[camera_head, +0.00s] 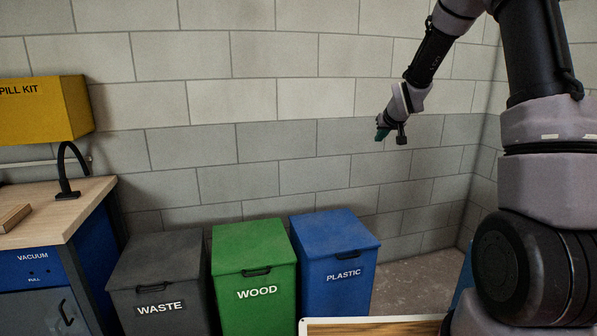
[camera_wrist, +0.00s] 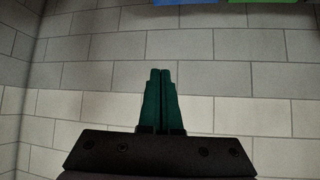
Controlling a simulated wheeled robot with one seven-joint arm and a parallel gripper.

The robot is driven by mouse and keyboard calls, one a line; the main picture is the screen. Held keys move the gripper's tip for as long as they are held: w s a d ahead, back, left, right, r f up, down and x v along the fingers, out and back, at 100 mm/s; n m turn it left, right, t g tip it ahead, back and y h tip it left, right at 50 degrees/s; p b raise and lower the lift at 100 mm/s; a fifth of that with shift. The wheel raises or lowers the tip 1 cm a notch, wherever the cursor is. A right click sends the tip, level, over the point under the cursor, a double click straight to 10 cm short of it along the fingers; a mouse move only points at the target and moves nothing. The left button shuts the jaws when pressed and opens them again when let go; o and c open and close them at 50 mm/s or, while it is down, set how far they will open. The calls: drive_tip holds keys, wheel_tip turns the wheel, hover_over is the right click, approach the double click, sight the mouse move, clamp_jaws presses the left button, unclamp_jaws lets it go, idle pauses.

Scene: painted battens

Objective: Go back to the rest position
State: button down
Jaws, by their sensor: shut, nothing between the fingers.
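My gripper (camera_head: 381,131) hangs in the air at the upper right of the head view, in front of the block wall. It is above and to the right of the blue bin. In the wrist view its two green fingers (camera_wrist: 160,75) lie together with nothing between them. Part of my arm fills the right side of the head view.
Three lidded bins stand along the wall: grey WASTE (camera_head: 157,275), green WOOD (camera_head: 253,262) and blue PLASTIC (camera_head: 335,255). A workbench (camera_head: 70,205) with a yellow spill kit box (camera_head: 45,108) is at left. A pale-edged board (camera_head: 375,326) shows at the bottom.

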drive_tip(key=s+r+m, duration=0.2)
drive_tip(key=s+r, duration=0.8)
drive_tip(key=s, duration=0.1)
drive_tip(key=s+a+r+m+g, duration=0.1)
drive_tip(key=s+r, duration=0.1)
drive_tip(key=s, duration=1.3)
drive_tip(key=s+a+r+m+g+y, duration=0.1)
drive_tip(key=s+r, duration=0.1)
drive_tip(key=s, duration=1.3)
drive_tip(key=shift+s+a+r+m+g, duration=0.35)
drive_tip(key=shift+m+g, duration=0.05)
